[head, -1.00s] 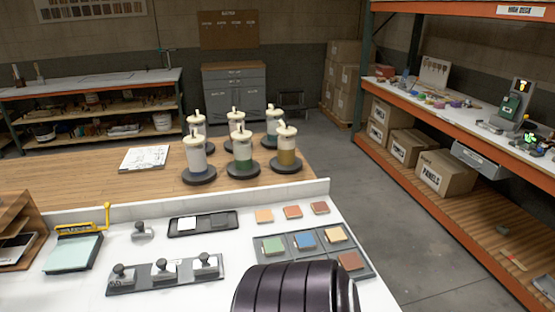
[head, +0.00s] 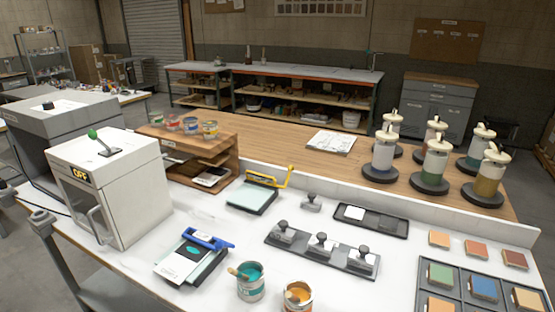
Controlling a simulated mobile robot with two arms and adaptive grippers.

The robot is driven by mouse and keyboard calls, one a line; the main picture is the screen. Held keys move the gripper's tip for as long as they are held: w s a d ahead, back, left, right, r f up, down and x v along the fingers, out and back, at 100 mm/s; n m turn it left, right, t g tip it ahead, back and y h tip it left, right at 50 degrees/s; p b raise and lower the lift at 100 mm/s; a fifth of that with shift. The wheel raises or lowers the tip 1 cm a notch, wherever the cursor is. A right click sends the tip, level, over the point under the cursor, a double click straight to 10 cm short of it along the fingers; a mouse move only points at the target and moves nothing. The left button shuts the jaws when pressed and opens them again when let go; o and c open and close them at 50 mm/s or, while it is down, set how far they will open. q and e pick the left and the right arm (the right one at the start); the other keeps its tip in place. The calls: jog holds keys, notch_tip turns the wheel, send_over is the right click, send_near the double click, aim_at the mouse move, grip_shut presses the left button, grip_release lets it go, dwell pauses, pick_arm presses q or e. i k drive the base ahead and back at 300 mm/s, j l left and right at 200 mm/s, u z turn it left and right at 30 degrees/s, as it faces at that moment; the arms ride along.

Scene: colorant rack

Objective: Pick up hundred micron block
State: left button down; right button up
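Three metal blocks with dark knobs stand in a row on a dark grey tray (head: 300,257) near the middle of the white table: a left block (head: 283,234), a middle block (head: 320,247) and a right block (head: 362,262). A fourth knobbed block (head: 311,204) stands by itself on the table behind the tray. Their markings are too small to read, so I cannot tell which one is the hundred micron block. Neither of my grippers shows in the head view.
A black tray (head: 397,229) with a white square lies behind the knobbed blocks. Open paint cans, teal (head: 250,284) and orange (head: 297,297), stand in front. A blue-clamped board (head: 188,259) and a white oven-like box (head: 125,190) are left. Colour tiles (head: 485,289) lie right.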

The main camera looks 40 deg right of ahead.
aim_at(318, 245)
jog(key=z, duration=1.6)
